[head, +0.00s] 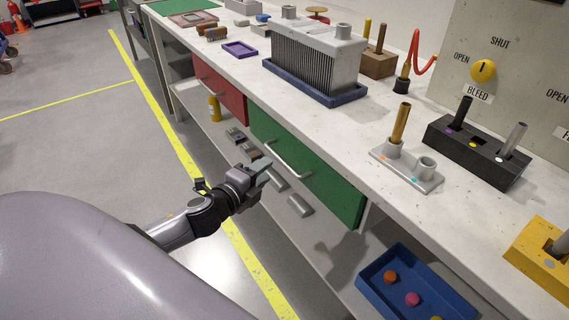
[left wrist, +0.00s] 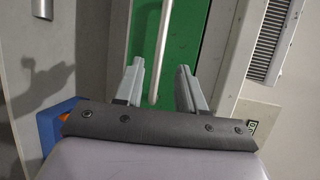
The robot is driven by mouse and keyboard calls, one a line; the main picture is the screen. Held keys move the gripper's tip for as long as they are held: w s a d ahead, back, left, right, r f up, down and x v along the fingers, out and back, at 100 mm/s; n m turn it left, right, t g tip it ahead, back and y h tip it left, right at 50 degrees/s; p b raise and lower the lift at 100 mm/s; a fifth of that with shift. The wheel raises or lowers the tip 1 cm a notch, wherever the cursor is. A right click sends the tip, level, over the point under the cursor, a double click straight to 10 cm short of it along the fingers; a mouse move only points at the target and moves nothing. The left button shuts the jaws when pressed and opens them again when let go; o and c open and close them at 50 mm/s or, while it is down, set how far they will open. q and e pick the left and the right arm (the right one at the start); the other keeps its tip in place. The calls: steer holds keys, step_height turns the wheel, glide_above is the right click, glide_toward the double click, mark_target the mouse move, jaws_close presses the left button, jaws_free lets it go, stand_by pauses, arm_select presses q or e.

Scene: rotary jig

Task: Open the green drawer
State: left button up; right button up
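The green drawer (head: 323,188) is under the workbench top, and its front looks shut or nearly flush. Its pale bar handle (head: 290,161) runs along the front. My left gripper (head: 264,168) is in front of the drawer, close to the handle's left part. In the left wrist view my left gripper (left wrist: 160,78) is open, its two grey fingers apart. The handle (left wrist: 161,50) lies in the gap between them, with the green drawer front (left wrist: 148,38) behind. I cannot tell whether the fingers touch the bar. My right gripper is not in view.
A red drawer (head: 220,88) is left of the green one. A blue tray (head: 405,285) with coloured pieces and several grey blocks (head: 299,206) lie on the shelf below. A finned block (head: 315,60) in a blue tray stands on the bench. The floor beside the bench is clear.

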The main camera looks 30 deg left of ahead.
mark_target(278, 160)
arm_select(q)
steer(key=shift+w+f+b, duration=0.1)
steer(key=shift+w+f, duration=0.1)
steer(key=shift+w, duration=0.9)
steer(key=shift+w+f+b, duration=0.15)
steer(key=shift+w+f, duration=0.1)
steer(key=shift+w, duration=0.8)
steer(key=shift+w+f+b, duration=0.1)
steer(key=shift+w+f, duration=0.1)
steer(key=shift+w, duration=0.9)
jaws_close()
